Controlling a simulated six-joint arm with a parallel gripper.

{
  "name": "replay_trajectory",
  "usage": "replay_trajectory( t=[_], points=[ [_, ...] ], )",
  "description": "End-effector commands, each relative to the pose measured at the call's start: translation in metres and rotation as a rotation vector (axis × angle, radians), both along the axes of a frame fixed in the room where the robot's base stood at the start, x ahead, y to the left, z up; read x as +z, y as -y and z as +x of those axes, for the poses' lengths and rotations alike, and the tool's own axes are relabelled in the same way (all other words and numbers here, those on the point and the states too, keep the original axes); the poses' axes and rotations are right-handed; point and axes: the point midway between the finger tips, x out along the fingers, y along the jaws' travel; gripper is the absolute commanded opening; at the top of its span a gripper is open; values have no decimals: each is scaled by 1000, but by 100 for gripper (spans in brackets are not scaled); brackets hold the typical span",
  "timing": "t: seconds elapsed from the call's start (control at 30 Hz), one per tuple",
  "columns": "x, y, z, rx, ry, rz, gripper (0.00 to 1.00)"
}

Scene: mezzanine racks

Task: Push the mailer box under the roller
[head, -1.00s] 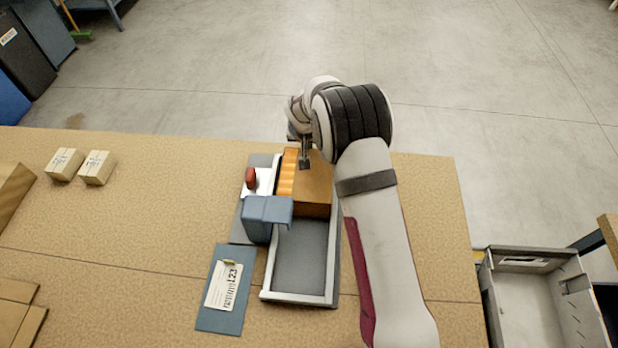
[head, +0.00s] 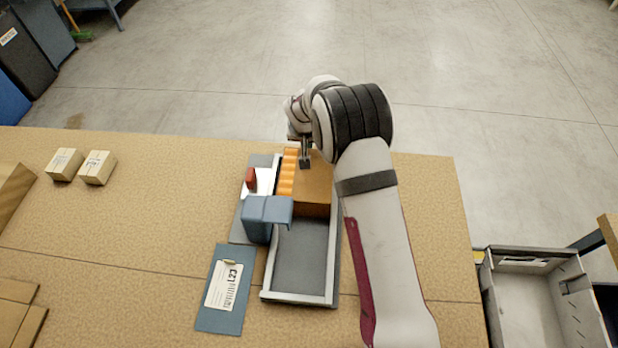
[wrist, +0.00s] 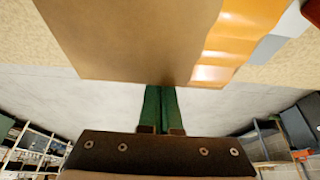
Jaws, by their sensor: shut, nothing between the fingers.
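The mailer box (head: 313,192) is a brown box lying in the far part of a grey channel with pale side rails (head: 332,262). It also fills the upper part of the wrist view (wrist: 130,38). A blue-grey housing (head: 267,212) overhangs the channel's left side near the box's near end; I cannot make out a roller under it. My gripper (head: 305,164) is shut and empty at the box's far end. In the wrist view its green fingers (wrist: 161,108) are together at the box's edge; I cannot tell whether they touch it.
An orange ribbed strip (head: 287,173) runs along the box's left side. A red button (head: 251,178) sits left of it. A blue board with a label (head: 226,288) lies near left. Two small boxes (head: 98,168) stand far left. The near channel floor (head: 300,256) is clear.

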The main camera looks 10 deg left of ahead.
Motion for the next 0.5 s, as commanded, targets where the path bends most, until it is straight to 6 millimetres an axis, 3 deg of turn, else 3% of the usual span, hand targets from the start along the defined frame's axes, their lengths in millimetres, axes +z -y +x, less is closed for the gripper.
replay_trajectory(
  t=[0.5],
  points=[
    [0,0,-5,1,0,0,0]
  ],
)
